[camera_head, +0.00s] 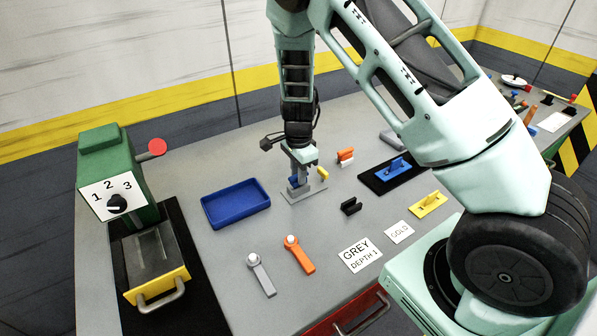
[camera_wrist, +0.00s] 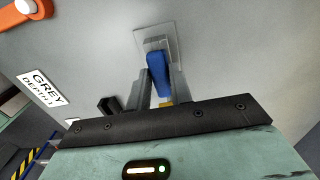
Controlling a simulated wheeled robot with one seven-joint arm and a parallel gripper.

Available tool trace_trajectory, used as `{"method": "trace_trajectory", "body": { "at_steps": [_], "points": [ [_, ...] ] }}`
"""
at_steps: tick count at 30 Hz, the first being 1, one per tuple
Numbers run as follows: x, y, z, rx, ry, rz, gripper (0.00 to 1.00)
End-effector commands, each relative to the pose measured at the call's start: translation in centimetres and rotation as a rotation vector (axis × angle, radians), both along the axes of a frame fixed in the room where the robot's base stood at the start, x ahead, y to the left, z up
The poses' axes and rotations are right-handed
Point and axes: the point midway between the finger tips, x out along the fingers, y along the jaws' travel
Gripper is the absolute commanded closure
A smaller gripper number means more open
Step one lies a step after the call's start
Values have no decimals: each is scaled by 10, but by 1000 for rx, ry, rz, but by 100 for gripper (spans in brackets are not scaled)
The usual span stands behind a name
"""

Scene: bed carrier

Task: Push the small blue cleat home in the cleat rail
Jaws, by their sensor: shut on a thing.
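The small blue cleat (camera_wrist: 158,75) is between the two fingers of my gripper (camera_wrist: 159,92) in the wrist view. My gripper is shut on it. In the head view my gripper (camera_head: 299,178) points down over a light grey plate, which looks like the cleat rail (camera_head: 292,197), and only a bit of blue (camera_head: 293,182) shows beside the fingers. In the wrist view the cleat's far end meets a grey block on the rail (camera_wrist: 173,36). How deep it sits there is hidden. A small yellow part (camera_head: 322,172) is at the rail's right side.
A blue tray (camera_head: 236,204) lies left of the rail. A black clip (camera_head: 351,206) and an orange-and-white block (camera_head: 345,157) stand to the right. Grey (camera_head: 262,275) and orange (camera_head: 299,256) levers lie in front. A black plate with a blue piece (camera_head: 391,172) is farther right.

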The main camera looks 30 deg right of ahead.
Motion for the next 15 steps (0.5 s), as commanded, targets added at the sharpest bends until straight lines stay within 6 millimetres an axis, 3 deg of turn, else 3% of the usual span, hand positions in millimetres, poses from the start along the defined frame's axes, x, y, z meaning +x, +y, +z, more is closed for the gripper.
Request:
{"method": "trace_trajectory", "body": {
  "at_steps": [8,9,11,12,15],
  "points": [
    [0,0,-7,0,-1,0,100],
    [0,0,-7,0,-1,0,76],
    [0,0,-7,0,-1,0,59],
    [0,0,-7,0,-1,0,53],
    [0,0,-7,0,0,0,53]
  ]
}}
